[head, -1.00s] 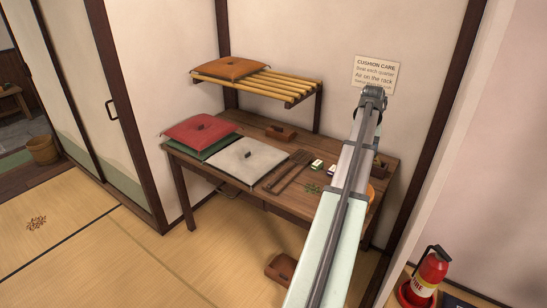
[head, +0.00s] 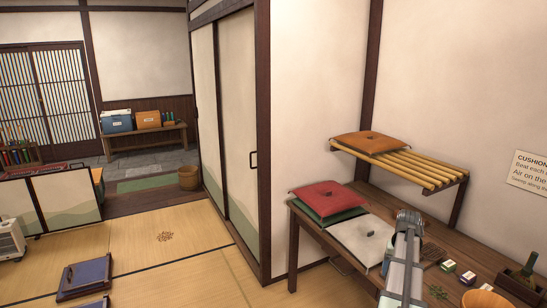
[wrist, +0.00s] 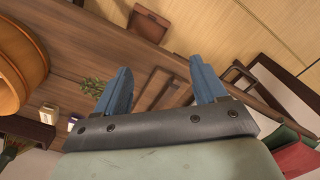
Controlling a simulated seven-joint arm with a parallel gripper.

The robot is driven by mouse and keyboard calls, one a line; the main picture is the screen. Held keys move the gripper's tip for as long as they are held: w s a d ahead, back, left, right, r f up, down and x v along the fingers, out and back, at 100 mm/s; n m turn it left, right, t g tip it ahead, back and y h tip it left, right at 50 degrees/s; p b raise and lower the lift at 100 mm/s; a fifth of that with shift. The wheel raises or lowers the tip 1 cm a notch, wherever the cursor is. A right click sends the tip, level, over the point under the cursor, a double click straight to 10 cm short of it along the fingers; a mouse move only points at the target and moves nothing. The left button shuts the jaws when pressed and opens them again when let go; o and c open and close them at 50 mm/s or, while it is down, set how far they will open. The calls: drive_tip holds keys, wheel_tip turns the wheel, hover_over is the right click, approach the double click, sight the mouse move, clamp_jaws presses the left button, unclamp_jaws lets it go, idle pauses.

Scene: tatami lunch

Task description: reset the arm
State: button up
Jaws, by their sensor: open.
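My gripper (wrist: 162,82) shows in the wrist view with its two blue fingers spread apart and nothing between them. It hangs above the wooden table (wrist: 90,45), over a flat brown wooden tool (wrist: 160,92) and beside a green sprig (wrist: 94,86). In the head view my arm reaches up over the table (head: 450,243), in front of the grey cushion (head: 362,238). The gripper itself cannot be made out in the head view.
A slatted rack (head: 425,172) with an orange cushion (head: 370,142) juts from the wall above the table. A red cushion (head: 328,195) lies on a green one. An orange bowl (head: 485,299) stands at the table's near right. Tatami floor (head: 190,270) lies open to the left.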

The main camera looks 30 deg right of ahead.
drive_tip(key=w+a+f+n, duration=0.2)
drive_tip(key=w+a+f, duration=0.2)
drive_tip(key=a, duration=0.5)
drive_tip(key=w+a+f+n, duration=0.1)
drive_tip(key=w+a+f, duration=0.35)
drive_tip(key=a, duration=0.55)
drive_tip(key=w+a+f+n, duration=0.2)
drive_tip(key=w+a+f, duration=0.25)
drive_tip(key=a, duration=0.45)
drive_tip(key=s+a+f+n, duration=0.1)
drive_tip(key=a+f+n, duration=0.15)
drive_tip(key=a, duration=0.65)
drive_tip(key=s+a+f+n, duration=0.1)
drive_tip(key=s+a+f, duration=0.15)
drive_tip(key=a, duration=0.75)
drive_tip(key=s+a+f+n, duration=0.15)
drive_tip(key=a+f, duration=0.25)
drive_tip(key=a, duration=0.5)
drive_tip(key=s+f+g, duration=0.3)
drive_tip(key=s+f, duration=0.7)
drive_tip(key=s, duration=0.4)
drive_tip(key=s+f+g, duration=0.3)
drive_tip(key=s+f, duration=0.6)
drive_tip(key=s, duration=0.5)
drive_tip(key=shift+s+d+f+g, duration=0.15)
drive_tip(key=shift+s+f+g, duration=0.1)
drive_tip(key=shift+f+g, duration=0.15)
